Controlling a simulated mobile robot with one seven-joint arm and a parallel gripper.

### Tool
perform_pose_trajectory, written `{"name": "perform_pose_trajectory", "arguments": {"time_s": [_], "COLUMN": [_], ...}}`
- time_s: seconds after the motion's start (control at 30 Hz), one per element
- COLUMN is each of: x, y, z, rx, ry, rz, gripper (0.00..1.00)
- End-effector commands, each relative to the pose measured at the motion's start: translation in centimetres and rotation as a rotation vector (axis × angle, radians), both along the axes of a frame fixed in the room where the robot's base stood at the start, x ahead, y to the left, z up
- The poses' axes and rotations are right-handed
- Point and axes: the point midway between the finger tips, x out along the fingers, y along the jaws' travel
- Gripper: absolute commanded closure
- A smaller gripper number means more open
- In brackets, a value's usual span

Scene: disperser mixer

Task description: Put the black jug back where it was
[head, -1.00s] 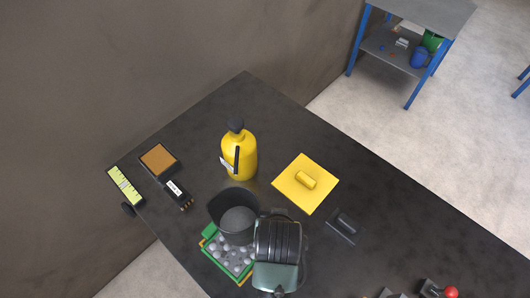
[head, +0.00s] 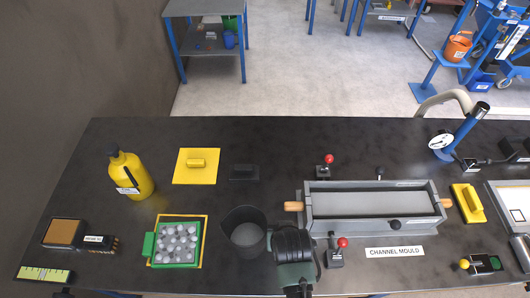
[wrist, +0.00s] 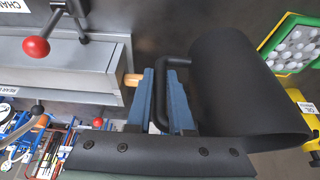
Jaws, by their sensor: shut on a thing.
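The black jug (head: 243,232) is an open-topped vessel with a side handle. In the head view it is right of the green tray, its mouth towards the camera. My gripper (head: 272,241) is at the jug's right side. In the wrist view the jug (wrist: 232,85) fills the right half, and the blue fingers of my gripper (wrist: 163,98) are shut on its black handle (wrist: 160,92). The jug's base is hidden in the head view, so I cannot tell whether it touches the table.
The green tray (head: 153,245) with grey balls is left of the jug. The grey channel mould (head: 375,232) and red-knobbed clamps (head: 337,250) stand to the right. The dark tabletop (head: 270,205) is clear behind the jug.

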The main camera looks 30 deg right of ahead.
Motion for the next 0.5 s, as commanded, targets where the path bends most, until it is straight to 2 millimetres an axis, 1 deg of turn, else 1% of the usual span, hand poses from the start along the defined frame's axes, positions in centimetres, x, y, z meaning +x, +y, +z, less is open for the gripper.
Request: {"name": "perform_pose_trajectory", "arguments": {"time_s": [0.1, 0.2, 0.37, 0.5], "x": [0.1, 0.1, 0.2, 0.1], "y": [0.0, 0.0, 0.0, 0.0], "z": [-2.0, -3.3, -4.3, -5.9], "rx": [0.001, 0.000, -0.001, 0.000], "ry": [-0.001, -0.002, -0.004, -0.001], "rz": [-0.001, 0.000, 0.001, 0.000], "gripper": [1.00, 1.00, 1.00, 1.00]}}
